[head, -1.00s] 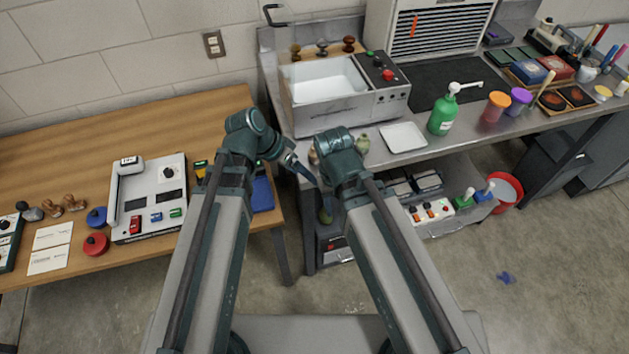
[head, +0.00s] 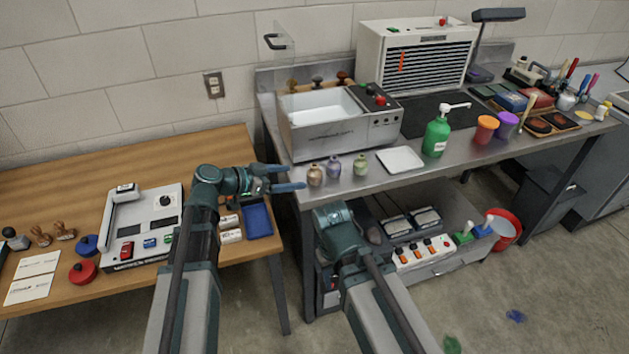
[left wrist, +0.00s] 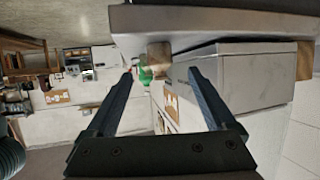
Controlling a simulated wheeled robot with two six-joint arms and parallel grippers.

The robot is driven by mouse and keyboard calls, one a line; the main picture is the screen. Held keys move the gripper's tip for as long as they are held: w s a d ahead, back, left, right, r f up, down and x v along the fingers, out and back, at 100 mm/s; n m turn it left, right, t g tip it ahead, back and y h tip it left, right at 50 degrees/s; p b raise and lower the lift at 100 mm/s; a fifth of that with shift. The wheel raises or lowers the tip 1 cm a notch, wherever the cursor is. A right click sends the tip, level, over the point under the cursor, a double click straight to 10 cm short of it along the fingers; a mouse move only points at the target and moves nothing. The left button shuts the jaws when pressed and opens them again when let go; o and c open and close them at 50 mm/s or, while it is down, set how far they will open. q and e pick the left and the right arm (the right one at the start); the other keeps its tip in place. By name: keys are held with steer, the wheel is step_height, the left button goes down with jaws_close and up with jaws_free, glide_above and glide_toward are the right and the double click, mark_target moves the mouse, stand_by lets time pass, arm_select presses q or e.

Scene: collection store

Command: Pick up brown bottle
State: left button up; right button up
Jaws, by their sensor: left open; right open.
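The brown bottle (head: 315,175) is small and round and stands upright at the front left corner of the metal bench (head: 345,192). A purple-grey bottle (head: 334,168) and a green bottle (head: 360,166) stand to its right. My left gripper (head: 296,177) is open and empty just left of the brown bottle, fingers pointing at it. In the left wrist view, which is upside down, the brown bottle (left wrist: 159,55) shows between and beyond the open fingertips (left wrist: 160,75). My right arm is low in front of the bench; its gripper fingers are hidden.
A sink-like unit (head: 340,135) stands behind the bottles. A white tray (head: 400,159) and a green pump bottle (head: 437,132) are farther right. The wooden table (head: 150,165) is at left, with a blue tray (head: 257,221) near its right edge. A lower shelf holds a power strip (head: 422,253).

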mark_target(308, 174)
arm_select(q)
steer(key=shift+b+x, duration=0.45)
steer(key=shift+x, duration=1.4)
steer(key=x, duration=0.1)
steer(key=b+x, duration=0.1)
steer(key=x, duration=0.3)
steer(key=shift+w+d+r+b, duration=0.15)
steer(key=shift+d+r+b, duration=0.05)
steer(key=shift+r+b, duration=0.1)
jaws_close()
